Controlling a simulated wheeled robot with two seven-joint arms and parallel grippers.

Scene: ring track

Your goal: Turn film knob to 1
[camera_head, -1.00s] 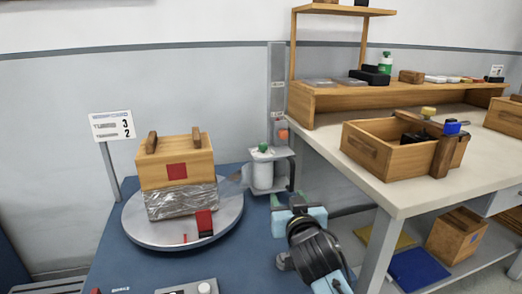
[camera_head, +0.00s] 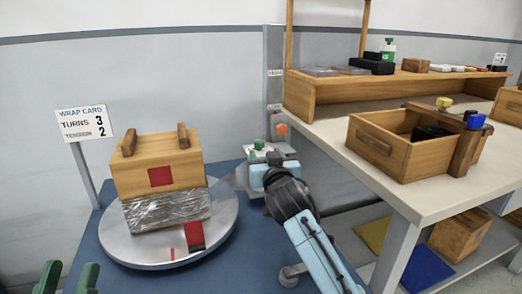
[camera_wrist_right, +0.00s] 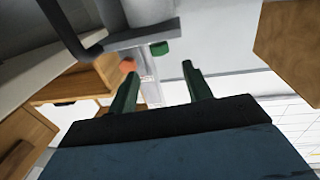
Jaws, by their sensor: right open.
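A green knob (camera_head: 259,144) sits on top of the film carriage beside the mast; I take it as the film knob, and its setting cannot be read. My right gripper is at the carriage in the head view, its fingertips mostly hidden. In the right wrist view the right gripper (camera_wrist_right: 159,69) is open and empty, and the green knob (camera_wrist_right: 159,48) shows beyond the fingertips, between their lines, apart from them. My left gripper (camera_head: 70,264) shows two separated fingers at the lower left, open and empty.
A wooden box (camera_head: 158,165), partly film-wrapped, stands on the round turntable (camera_head: 125,246). A wrap card (camera_head: 84,123) reads turns 3, tension 2. An orange knob (camera_head: 281,129) is on the mast (camera_head: 273,75). The workbench (camera_head: 420,195) bounds the right side.

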